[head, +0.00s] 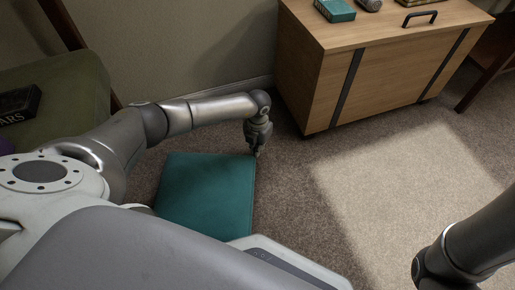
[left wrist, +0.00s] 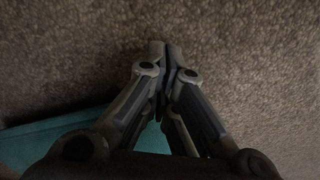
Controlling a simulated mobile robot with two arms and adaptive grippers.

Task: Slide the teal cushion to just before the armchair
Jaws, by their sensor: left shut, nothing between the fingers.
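The teal cushion (head: 207,192) lies flat on the carpet, its near part hidden behind my own body. My left gripper (head: 257,152) is shut and empty, pointing down at the cushion's far right corner. In the left wrist view the closed fingers (left wrist: 167,52) are over carpet, with the cushion (left wrist: 60,140) at the lower left; I cannot tell whether they touch it. The armchair (head: 70,85) with a green seat stands at the left, partly cut off by the frame. My right arm shows at the lower right, but its gripper is out of view.
A wooden cabinet (head: 390,85) with dark straps stands at the back, with a teal box (head: 335,10) on top. A dark box (head: 18,104) lies on the armchair seat. Carpet (head: 350,190) to the right of the cushion is clear. A wall runs behind.

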